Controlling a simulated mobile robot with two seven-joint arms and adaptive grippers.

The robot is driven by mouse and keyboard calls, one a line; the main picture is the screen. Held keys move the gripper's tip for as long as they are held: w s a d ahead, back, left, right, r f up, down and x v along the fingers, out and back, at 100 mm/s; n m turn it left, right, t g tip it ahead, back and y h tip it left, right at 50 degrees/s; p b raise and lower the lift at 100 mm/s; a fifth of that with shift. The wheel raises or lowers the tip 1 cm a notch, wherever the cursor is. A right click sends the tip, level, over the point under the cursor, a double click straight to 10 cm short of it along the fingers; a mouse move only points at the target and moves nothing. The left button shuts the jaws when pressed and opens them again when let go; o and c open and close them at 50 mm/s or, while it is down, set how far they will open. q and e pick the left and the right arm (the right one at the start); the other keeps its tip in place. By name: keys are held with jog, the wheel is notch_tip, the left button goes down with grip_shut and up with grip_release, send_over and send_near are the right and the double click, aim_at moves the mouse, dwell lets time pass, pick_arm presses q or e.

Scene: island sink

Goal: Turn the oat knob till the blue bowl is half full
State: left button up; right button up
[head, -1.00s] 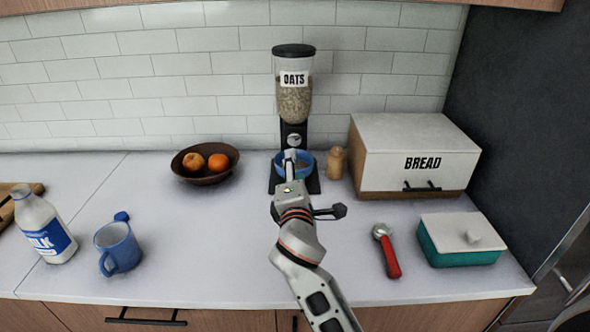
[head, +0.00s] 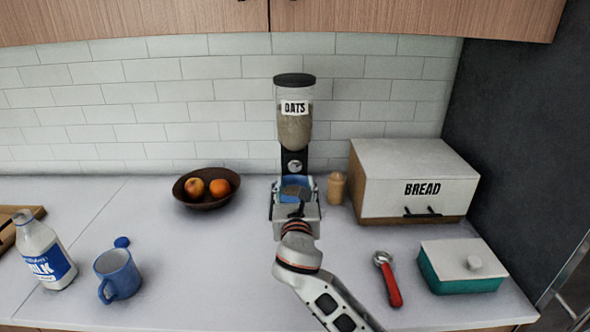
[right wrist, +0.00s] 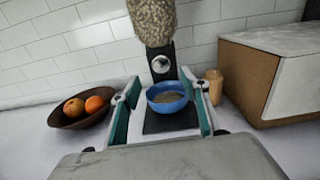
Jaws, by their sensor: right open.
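The oat dispenser (head: 295,128) stands against the tiled wall, with oats in its clear hopper. Its round silver knob (head: 295,167) sits on the black stem below the hopper, and it also shows in the right wrist view (right wrist: 161,64). The blue bowl (right wrist: 167,97) is on the black base under the knob, with some oats inside; in the head view the gripper partly hides it. My right gripper (head: 296,186) is open and empty in front of the dispenser. In the right wrist view its fingers (right wrist: 162,104) frame the bowl, apart from the knob. My left gripper is not in view.
A brown fruit bowl (head: 206,202) stands left of the dispenser. A small tan shaker (head: 336,188) and the bread box (head: 414,180) stand close on its right. A red-handled tool (head: 388,279), teal container (head: 460,280), blue mug (head: 120,278) and milk bottle (head: 46,255) sit nearer the front.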

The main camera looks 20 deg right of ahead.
aim_at(295, 166)
jog(key=x, duration=0.8)
jog(key=shift+d+f, duration=0.1)
jog(key=c, duration=1.1)
